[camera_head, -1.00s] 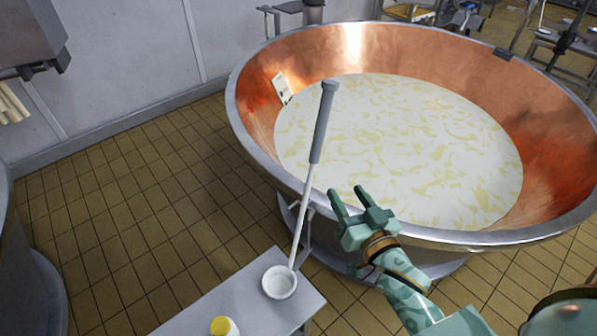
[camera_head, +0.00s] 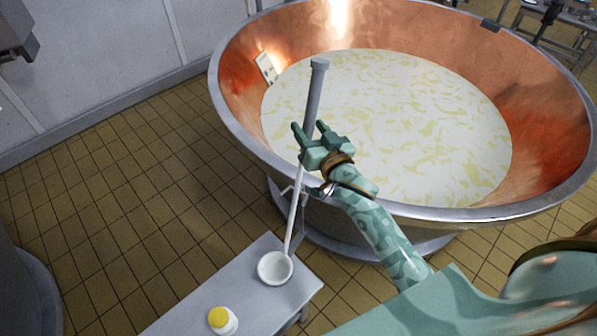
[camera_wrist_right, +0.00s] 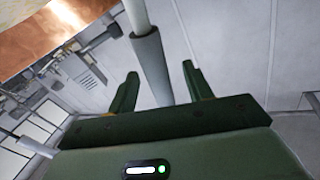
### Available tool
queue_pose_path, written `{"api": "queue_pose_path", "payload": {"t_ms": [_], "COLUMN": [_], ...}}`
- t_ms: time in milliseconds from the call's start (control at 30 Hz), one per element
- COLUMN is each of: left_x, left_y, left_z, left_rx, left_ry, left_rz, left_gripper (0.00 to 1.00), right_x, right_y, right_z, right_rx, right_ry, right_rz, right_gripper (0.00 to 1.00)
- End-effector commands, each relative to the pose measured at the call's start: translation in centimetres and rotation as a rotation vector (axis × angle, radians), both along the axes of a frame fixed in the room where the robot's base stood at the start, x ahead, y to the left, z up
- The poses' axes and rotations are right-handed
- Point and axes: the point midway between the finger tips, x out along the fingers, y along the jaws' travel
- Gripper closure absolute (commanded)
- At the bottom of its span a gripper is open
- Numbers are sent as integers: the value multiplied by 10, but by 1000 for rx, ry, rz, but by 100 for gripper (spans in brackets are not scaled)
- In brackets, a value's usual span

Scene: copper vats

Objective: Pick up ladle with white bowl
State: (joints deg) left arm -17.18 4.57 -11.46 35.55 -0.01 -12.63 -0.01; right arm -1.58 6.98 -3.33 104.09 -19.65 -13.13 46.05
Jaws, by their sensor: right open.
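The ladle has a white bowl (camera_head: 275,268) resting on the grey table, a thin pale shaft and a thick grey handle (camera_head: 314,92) that rises steeply and leans towards the vat. My right gripper (camera_head: 309,127) is open at the lower part of the grey handle. In the right wrist view the handle (camera_wrist_right: 151,65) stands between the two spread fingers (camera_wrist_right: 157,80), with gaps on both sides. I cannot tell whether the handle touches the palm. My left gripper is not in view.
A large copper vat (camera_head: 240,75) full of whitish liquid stands behind my right gripper. The small grey table (camera_head: 205,296) also carries a white bottle with a yellow cap (camera_head: 222,319). Tiled floor (camera_head: 130,200) lies open to the left.

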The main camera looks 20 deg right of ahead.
Motion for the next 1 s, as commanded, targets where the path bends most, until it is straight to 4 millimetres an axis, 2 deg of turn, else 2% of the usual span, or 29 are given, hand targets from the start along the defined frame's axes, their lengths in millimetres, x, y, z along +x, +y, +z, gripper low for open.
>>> {"api": "queue_pose_path", "payload": {"t_ms": [100,200,467,567,600,667,1000], "left_x": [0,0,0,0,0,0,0], "left_y": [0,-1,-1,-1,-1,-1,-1], "left_z": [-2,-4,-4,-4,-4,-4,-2], "left_rx": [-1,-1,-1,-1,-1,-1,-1], "left_ry": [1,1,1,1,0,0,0], "left_rz": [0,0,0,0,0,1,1], "left_gripper": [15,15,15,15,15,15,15], "right_x": [21,33,37,37,37,37,37], "right_y": [-4,-3,-3,-3,-3,-3,-3], "right_z": [3,2,3,3,3,2,6], "right_rx": [-2,0,0,0,0,0,1], "right_ry": [-3,-1,0,0,0,0,-2], "right_rz": [0,1,1,1,1,1,1], "right_gripper": [50,50,50,75,86,100,100]}}
